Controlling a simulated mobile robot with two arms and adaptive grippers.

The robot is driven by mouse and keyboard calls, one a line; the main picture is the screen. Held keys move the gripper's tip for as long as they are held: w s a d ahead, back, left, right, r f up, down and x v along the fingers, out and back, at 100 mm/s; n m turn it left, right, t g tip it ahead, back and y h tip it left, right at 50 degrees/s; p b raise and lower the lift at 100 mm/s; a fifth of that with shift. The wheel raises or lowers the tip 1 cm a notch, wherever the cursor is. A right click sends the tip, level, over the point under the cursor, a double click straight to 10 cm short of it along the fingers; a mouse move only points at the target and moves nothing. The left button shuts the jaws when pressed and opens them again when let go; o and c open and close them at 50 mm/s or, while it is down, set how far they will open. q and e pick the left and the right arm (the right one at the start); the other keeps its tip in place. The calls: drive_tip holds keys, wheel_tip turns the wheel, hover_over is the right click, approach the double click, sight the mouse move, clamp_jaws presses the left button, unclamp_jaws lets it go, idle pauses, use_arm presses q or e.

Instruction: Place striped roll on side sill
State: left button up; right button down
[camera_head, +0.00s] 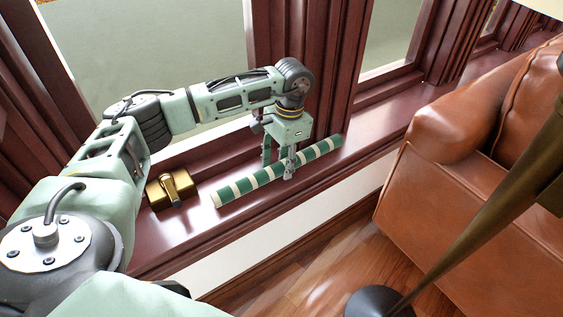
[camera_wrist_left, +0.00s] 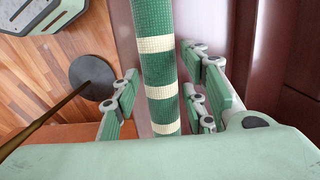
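The striped roll (camera_head: 240,187), green with cream bands, lies lengthwise on the dark red wooden side sill (camera_head: 185,240). It also shows in the left wrist view (camera_wrist_left: 158,70), running between the fingers. The fingers hide a small part of the roll. My right gripper is not in view.
A brass latch (camera_head: 171,188) sits on the sill left of the roll. Window posts (camera_head: 330,60) rise behind. A brown leather sofa (camera_head: 480,190) stands right, with a lamp pole (camera_head: 480,220) in front. The sill's near left stretch is bare.

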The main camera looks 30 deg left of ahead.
use_arm(q)
drive_tip(key=shift+o, duration=1.4)
